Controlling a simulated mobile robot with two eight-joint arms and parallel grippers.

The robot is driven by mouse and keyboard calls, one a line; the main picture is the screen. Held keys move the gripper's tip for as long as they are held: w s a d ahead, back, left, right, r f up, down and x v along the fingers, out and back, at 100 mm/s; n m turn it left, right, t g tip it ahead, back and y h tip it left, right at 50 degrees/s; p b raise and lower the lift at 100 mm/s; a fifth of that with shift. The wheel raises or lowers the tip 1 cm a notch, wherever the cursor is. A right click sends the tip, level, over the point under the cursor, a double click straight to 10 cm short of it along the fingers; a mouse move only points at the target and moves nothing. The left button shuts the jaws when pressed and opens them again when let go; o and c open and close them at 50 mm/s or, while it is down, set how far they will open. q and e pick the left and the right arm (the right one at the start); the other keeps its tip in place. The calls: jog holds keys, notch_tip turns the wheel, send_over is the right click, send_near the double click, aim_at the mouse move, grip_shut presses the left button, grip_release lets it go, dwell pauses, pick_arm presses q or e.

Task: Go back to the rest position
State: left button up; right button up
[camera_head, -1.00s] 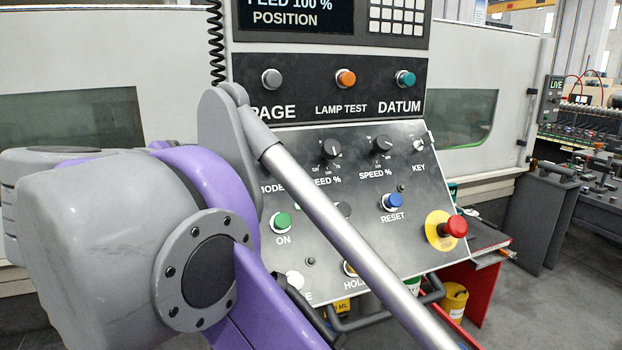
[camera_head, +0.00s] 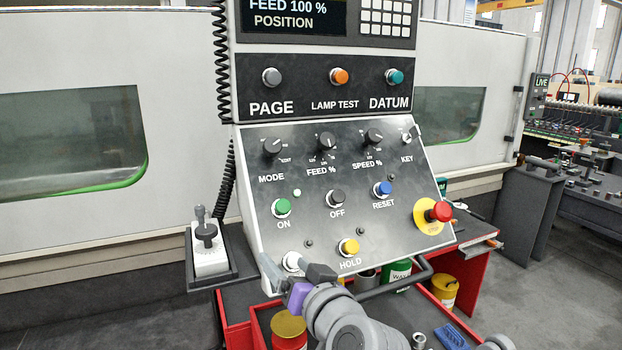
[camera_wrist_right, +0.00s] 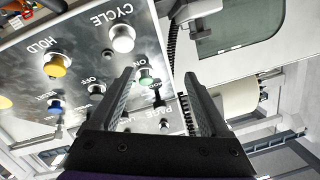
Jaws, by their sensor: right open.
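My right gripper (camera_head: 294,270) is at the bottom middle of the head view, in front of the lower edge of the control panel (camera_head: 375,215). In the right wrist view its two dark fingers (camera_wrist_right: 158,75) are spread apart with nothing held between them. The white CYCLE button (camera_head: 292,261) is close behind the fingers and partly covered in the head view. It shows clear of them in the wrist view (camera_wrist_right: 122,38). The yellow HOLD button (camera_head: 348,247) is to its right. My left gripper is not in view.
The panel has a green ON button (camera_head: 281,208), a blue RESET button (camera_head: 382,188) and a red emergency stop (camera_head: 438,212). A dark handle bar (camera_head: 400,284) runs below it. A red cart (camera_head: 478,268) with cans stands underneath. A small joystick box (camera_head: 209,250) is at left.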

jog(key=s+d+f+g+h, duration=0.2)
jog(key=s+d+f, duration=0.4)
jog(key=f, duration=0.5)
jog(key=s+d+f+g+h, duration=0.3)
jog(key=s+d+f, duration=0.3)
jog(key=f, duration=0.5)
jog(key=s+d+f+g+h, duration=0.2)
jog(key=s+d+f, duration=0.4)
jog(key=d+f, duration=0.3)
notch_tip(320, 180, down, 2)
jog(key=shift+d+f+m+g, duration=0.15)
jog(key=shift+d+m+g, duration=0.2)
jog(key=shift+g, duration=0.45)
jog(key=shift+a, duration=0.1)
jog(key=shift+c, duration=0.2)
